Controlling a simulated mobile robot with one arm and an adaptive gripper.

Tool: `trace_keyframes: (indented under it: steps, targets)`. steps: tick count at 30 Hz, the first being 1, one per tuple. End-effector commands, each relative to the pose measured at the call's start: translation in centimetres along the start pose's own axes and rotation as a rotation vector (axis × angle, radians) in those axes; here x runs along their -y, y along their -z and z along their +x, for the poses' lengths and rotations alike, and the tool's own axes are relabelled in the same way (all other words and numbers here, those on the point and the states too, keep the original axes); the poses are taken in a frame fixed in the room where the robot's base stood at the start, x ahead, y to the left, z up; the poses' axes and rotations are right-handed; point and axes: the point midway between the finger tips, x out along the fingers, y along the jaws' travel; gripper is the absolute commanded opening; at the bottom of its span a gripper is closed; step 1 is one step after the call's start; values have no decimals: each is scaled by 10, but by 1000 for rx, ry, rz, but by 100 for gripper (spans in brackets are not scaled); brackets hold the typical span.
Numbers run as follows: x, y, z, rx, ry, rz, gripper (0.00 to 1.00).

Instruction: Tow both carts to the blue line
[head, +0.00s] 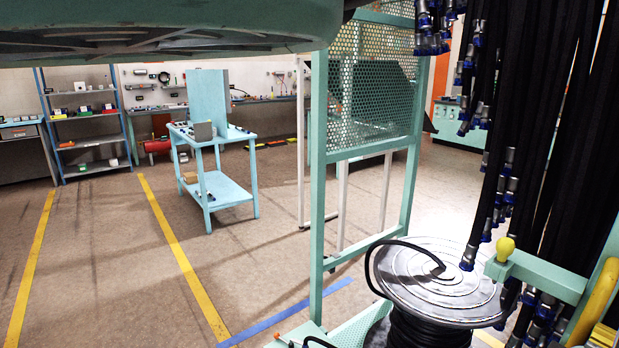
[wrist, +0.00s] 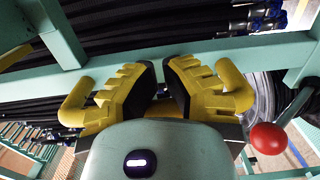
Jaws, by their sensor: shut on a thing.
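In the wrist view my gripper (wrist: 160,85), with stepped yellow fingers and black pads, is shut on a yellow handle (wrist: 72,104). The handle's ends curve toward a teal crossbar (wrist: 215,52). In the head view a yellow handle (head: 598,301) shows at the right edge, on a teal cart frame (head: 545,276) hung with black hoses (head: 550,110). My gripper is outside the head view. A blue line (head: 290,314) crosses the floor at lower centre, partly hidden by a teal frame. Which other thing is the second cart, I cannot tell.
A teal frame with a perforated panel (head: 375,85) and a hose reel (head: 440,280) stand left of the hoses. A teal worktable (head: 225,190) stands farther back. A red-knobbed lever (wrist: 268,138) is beside my gripper. Floor around the yellow line (head: 180,255) is clear.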

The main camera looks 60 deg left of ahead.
Motion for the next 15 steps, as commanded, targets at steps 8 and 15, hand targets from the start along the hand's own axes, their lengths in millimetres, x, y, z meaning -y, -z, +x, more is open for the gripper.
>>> trace_keyframes:
  steps: [8,15]
  targets:
    - [-2,23,-1,-34,-10,1,0]
    - [-1,32,-1,-28,-6,1,0]
